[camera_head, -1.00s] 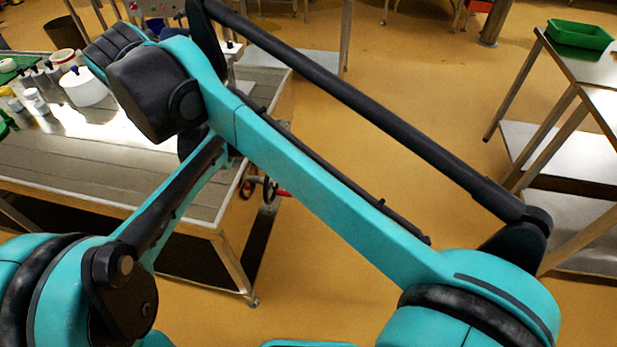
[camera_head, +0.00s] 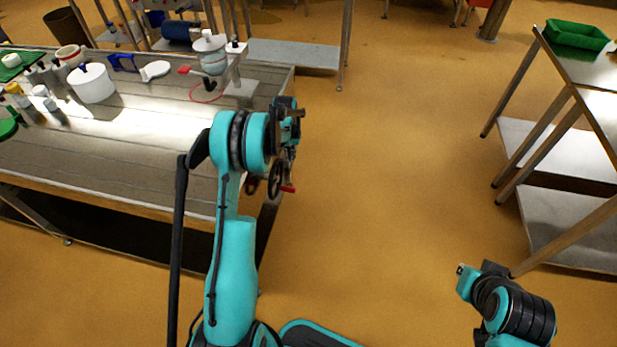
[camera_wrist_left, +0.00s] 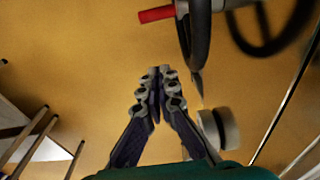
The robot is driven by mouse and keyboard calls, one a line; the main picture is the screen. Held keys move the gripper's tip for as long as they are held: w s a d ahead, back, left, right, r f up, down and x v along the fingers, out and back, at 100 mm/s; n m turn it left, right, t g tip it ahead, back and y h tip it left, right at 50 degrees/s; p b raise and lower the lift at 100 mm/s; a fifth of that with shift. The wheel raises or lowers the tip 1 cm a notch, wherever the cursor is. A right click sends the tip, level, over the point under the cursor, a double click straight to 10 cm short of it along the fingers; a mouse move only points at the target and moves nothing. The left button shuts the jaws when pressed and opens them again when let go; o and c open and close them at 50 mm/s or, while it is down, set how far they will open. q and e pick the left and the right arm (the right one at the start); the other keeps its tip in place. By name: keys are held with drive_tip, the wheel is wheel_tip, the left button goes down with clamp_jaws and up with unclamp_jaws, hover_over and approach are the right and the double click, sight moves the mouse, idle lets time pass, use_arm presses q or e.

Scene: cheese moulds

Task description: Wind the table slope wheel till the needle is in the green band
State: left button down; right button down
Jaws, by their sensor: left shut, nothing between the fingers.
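A dark hand wheel (camera_head: 275,181) with a red handle (camera_head: 288,189) is on the right end of the steel table (camera_head: 150,187), below its top. In the left wrist view, the wheel (camera_wrist_left: 197,45) shows nearly edge-on at the top, with its red handle (camera_wrist_left: 156,14) pointing left. A second dark wheel (camera_wrist_left: 262,40) is to its right. My left gripper (camera_head: 292,122) is beside the table's right end, above the wheel in the head view. Its fingers (camera_wrist_left: 160,72) are shut and empty, apart from the wheel. No needle or green band can be made out.
The table holds a white pot (camera_head: 92,84), several bottles and a stand (camera_head: 240,88) at its back right corner. A shelf rack (camera_head: 555,150) with a green tray (camera_head: 576,35) stands right. My right arm (camera_head: 520,315) is lower right. The floor between is clear.

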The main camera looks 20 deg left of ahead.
sight(289, 188)
use_arm(q)
wheel_tip(289, 188, down, 12)
drive_tip(key=s+b, duration=0.2)
drive_tip(key=b, duration=0.3)
drive_tip(key=shift+s+d, duration=0.2)
drive_tip(key=shift+d, duration=0.05)
drive_tip(key=shift+r, duration=0.1)
drive_tip(key=shift+s+d+f+g+b, duration=0.2)
drive_tip(key=shift+s+f+g+b, duration=0.5)
drive_tip(key=shift+b, duration=0.15)
drive_tip(key=shift+s+d+r, duration=0.1)
drive_tip(key=shift+s+r, duration=0.1)
drive_tip(key=shift+s, duration=0.15)
